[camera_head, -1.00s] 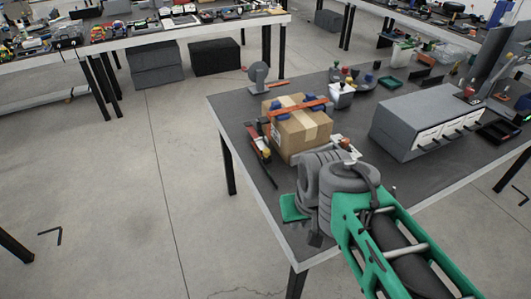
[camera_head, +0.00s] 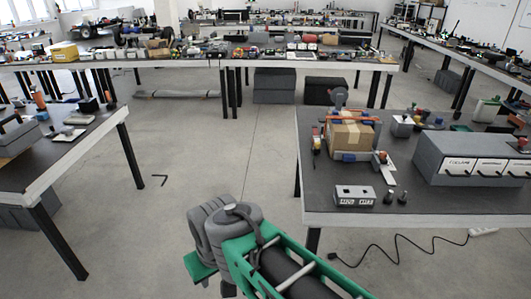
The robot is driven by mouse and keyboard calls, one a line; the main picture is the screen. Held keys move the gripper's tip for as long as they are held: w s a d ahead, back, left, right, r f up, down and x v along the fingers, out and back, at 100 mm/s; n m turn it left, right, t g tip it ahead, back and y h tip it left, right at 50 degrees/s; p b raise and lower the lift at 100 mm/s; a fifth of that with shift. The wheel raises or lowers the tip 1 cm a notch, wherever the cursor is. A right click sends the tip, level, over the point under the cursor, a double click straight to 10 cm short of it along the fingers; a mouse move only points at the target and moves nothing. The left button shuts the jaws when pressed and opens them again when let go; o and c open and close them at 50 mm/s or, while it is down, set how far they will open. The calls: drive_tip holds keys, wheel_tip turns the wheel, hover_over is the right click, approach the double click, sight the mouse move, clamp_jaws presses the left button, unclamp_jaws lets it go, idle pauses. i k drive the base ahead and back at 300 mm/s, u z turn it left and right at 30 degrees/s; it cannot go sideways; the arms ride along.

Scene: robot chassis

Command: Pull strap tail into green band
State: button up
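A cardboard box (camera_head: 352,134) sits on the right table with an orange strap (camera_head: 350,118) across its top and pale tape down its middle. Blue pieces (camera_head: 335,117) sit at its upper corners, with more blue low on its front. I cannot pick out a loose strap tail or a green band at this size. My green and grey arm reaches in from the bottom of the picture, left of this table and apart from the box. My gripper's fingers are not visible; the arm's grey joint and green parts may hide them.
The right table (camera_head: 460,219) also holds a grey drawer unit (camera_head: 470,158), a grey two-button block (camera_head: 354,196) and small parts. Another table (camera_head: 60,171) stands at the left. Open floor (camera_head: 195,140) lies between them. A black cable (camera_head: 400,247) lies on the floor.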

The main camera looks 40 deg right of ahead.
sight(316, 149)
drive_tip(key=u, duration=0.25)
drive_tip(key=i, duration=0.6)
drive_tip(key=z, duration=0.55)
drive_tip(key=i, duration=1)
drive_tip(key=z, duration=1.5)
drive_tip(key=i, duration=0.6)
drive_tip(key=z, duration=0.65)
